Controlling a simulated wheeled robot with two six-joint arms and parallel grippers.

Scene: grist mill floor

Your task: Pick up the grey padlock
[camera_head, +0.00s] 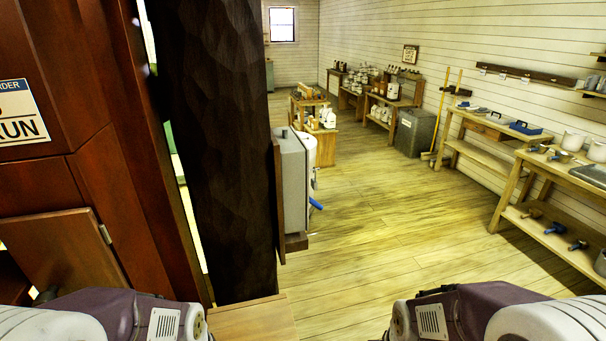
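I cannot make out a grey padlock for certain anywhere in the camera_head view. Several small dark and grey items lie on the workbench (466,115) at the right, too small to identify. Both my arms show only as purple and white links at the bottom left and bottom right. Neither gripper is in view.
A dark rough post (222,150) and a red-brown wooden cabinet (95,190) with an open lower door (62,250) block the left. A grey box (291,180) stands behind the post. A nearer bench (520,190) holds pots and tools. The plank floor (400,220) between is clear.

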